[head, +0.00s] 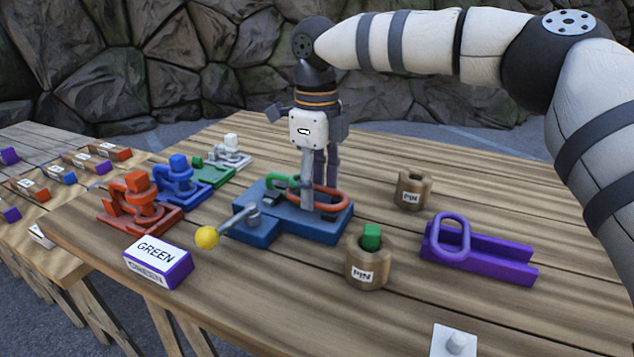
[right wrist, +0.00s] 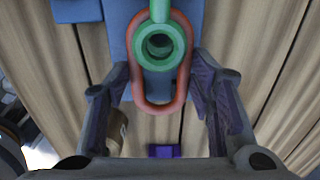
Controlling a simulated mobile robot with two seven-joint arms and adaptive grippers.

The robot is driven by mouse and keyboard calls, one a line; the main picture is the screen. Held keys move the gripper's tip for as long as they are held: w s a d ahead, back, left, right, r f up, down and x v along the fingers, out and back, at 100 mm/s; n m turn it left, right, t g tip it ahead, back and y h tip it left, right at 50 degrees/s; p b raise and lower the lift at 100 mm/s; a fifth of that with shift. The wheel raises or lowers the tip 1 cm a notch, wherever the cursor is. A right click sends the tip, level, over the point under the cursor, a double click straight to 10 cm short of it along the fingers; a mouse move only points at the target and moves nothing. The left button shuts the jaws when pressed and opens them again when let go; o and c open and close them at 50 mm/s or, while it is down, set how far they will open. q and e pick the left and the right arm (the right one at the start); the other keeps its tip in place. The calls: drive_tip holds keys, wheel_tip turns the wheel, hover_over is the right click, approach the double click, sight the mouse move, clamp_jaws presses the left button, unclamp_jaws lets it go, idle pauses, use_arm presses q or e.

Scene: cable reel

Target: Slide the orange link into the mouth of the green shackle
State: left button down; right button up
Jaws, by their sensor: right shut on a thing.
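The orange link (head: 338,203) lies level over a blue fixture (head: 290,228) in the head view. My right gripper (head: 320,194) points down from above with its fingers shut across the link's sides. The green shackle (head: 277,180) sits on the fixture, left of the fingers and partly hidden by them. In the right wrist view, the link (right wrist: 158,107) runs lengthwise between my right fingers (right wrist: 161,70). The shackle's round eye (right wrist: 160,65) overlaps the link's opening there. I cannot tell whether the link is fully in the shackle's mouth. My left gripper is not in view.
A lever with a yellow knob (head: 207,237) sticks out of the fixture. Wooden pin holders (head: 366,272) (head: 412,190), a purple rail (head: 505,258) with a purple link (head: 462,232), and a GREEN sign (head: 157,263) stand nearby. Several coloured fixtures stand at left.

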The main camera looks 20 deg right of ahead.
drive_tip(key=o, duration=1.6)
drive_tip(key=shift+o, duration=0.2)
wheel_tip(320, 180, up, 12)
